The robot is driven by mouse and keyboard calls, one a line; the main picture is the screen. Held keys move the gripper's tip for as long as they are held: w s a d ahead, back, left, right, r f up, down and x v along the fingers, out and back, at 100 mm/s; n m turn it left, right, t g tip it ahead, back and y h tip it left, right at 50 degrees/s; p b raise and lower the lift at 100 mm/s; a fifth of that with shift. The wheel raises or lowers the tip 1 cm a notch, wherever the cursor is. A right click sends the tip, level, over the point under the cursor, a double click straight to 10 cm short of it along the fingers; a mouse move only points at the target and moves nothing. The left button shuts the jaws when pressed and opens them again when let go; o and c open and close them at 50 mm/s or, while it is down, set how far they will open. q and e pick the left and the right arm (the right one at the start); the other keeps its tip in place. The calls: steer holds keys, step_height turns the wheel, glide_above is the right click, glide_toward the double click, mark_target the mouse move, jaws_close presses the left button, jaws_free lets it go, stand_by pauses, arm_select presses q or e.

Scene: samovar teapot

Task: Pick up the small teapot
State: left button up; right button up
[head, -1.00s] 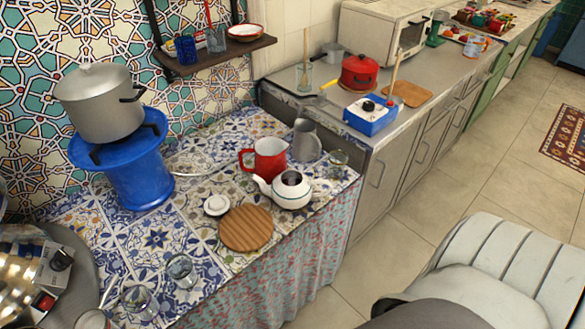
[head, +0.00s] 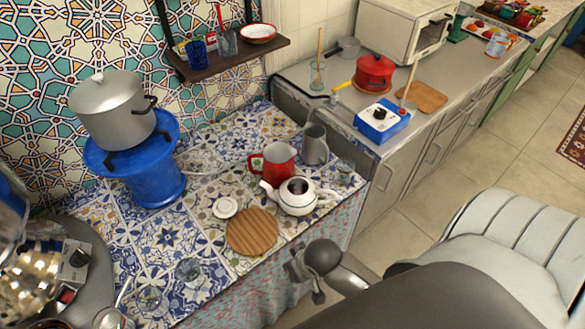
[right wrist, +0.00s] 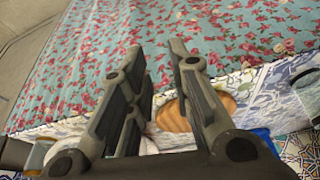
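The small white teapot (head: 297,203) stands upright on the tiled table near its front edge, uncovered, spout to the left and handle to the right. A small white lid (head: 225,208) lies on the tiles to its left. My right gripper (head: 300,277) is in front of the table edge, below and apart from the teapot. In the right wrist view the right gripper (right wrist: 154,50) has its fingers apart with nothing between them, facing the flowered cloth (right wrist: 230,35). The teapot cannot be made out clearly there. My left gripper is not in view.
A round wooden board (head: 252,232) lies left of the teapot. A red mug (head: 277,163) and a grey pitcher (head: 315,147) stand close behind it. Glasses (head: 187,270) stand at the front left. A blue stove (head: 145,172) carries a large pot (head: 112,112). A pale armchair (head: 510,240) is at right.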

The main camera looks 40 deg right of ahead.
steer(key=w+r+m+t, duration=0.1)
steer(key=w+r+m, duration=0.25)
steer(key=r, duration=0.35)
steer(key=w+d+r+m+t+h+p, duration=0.15)
steer(key=w+d+r+m, duration=0.25)
steer(key=w+d+m, duration=1.1)
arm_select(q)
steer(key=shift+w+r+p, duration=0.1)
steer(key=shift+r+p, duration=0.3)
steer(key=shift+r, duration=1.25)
arm_select(e)
steer(key=shift+m, duration=0.25)
steer(key=shift+s+a+f+x, duration=0.15)
steer(key=shift+a+x, duration=0.15)
steer(key=shift+x, duration=1.2)
steer(key=shift+s+a+f+x, duration=0.15)
steer(key=shift+a+x, duration=0.2)
steer(key=shift+x, duration=1.15)
steer(key=shift+s+a+f+x, duration=0.1)
steer(key=shift+a+x, duration=0.2)
steer(key=shift+x, duration=1.25)
jaws_close()
